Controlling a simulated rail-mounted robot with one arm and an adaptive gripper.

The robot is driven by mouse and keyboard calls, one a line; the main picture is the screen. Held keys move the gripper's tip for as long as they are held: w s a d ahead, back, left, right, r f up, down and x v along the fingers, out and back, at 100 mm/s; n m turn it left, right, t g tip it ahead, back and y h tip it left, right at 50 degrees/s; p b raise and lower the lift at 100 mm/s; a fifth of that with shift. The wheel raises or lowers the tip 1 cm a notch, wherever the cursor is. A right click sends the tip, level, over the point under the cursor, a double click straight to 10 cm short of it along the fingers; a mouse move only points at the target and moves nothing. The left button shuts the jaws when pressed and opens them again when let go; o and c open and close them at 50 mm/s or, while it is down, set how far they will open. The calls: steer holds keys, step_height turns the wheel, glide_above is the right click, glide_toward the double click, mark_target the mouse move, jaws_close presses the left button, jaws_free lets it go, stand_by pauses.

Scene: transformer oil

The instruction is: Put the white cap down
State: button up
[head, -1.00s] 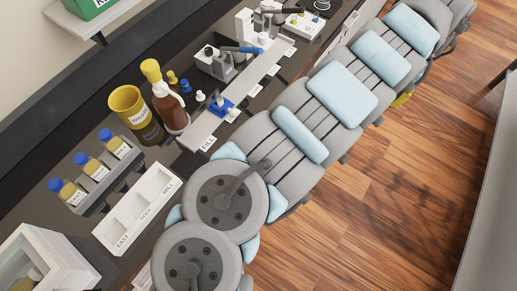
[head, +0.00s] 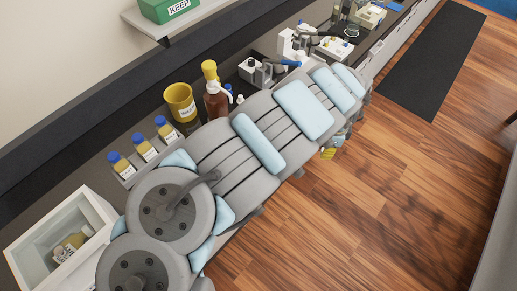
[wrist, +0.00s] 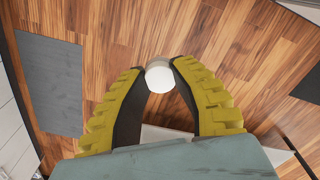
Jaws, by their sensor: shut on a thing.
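The white cap (wrist: 161,77) is round and sits between the fingertips of my gripper (wrist: 157,70) in the wrist view. The gripper's yellow ribbed fingers with dark inner pads are shut on it. Wooden floor shows behind the cap, so it is held in the air. In the head view only a bit of the yellow gripper (head: 328,153) shows below my arm, out over the floor beside the bench. The cap is hidden there.
Along the bench stand a yellow waste cup (head: 181,102), a brown bottle with a yellow top (head: 216,102) and blue-capped sample bottles (head: 145,149). A white open box (head: 35,248) is at lower left. My arm hides the middle of the bench. A dark mat (head: 432,65) lies on the floor.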

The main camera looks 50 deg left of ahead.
steer(key=s+a+f+m+p, duration=0.1)
steer(key=s+a+f+m, duration=0.15)
steer(key=s+a, duration=0.55)
steer(key=s+a+f+m+p, duration=0.2)
steer(key=s+a+f, duration=0.1)
steer(key=s+a, duration=0.5)
steer(key=s+a+f+b, duration=0.1)
steer(key=a+f+b, duration=0.1)
steer(key=a, duration=0.1)
steer(key=s+a+f+b, duration=0.2)
steer(key=a+f, duration=0.1)
steer(key=a, duration=0.1)
steer(key=s+a+f+b, duration=0.1)
steer(key=a+f+b, duration=0.1)
steer(key=a+f, duration=0.1)
steer(key=shift+s+a+f+b, duration=0.15)
steer(key=shift+a+b, duration=0.05)
steer(key=shift+a, duration=0.15)
steer(key=shift+s+a+f+b, duration=0.1)
steer(key=shift+a+b, duration=0.1)
steer(key=shift+a, duration=0.15)
steer(key=shift+s+a+f, duration=0.15)
steer(key=shift+a+f, duration=0.15)
steer(key=shift+f, duration=0.05)
steer(key=shift+a+f, duration=0.1)
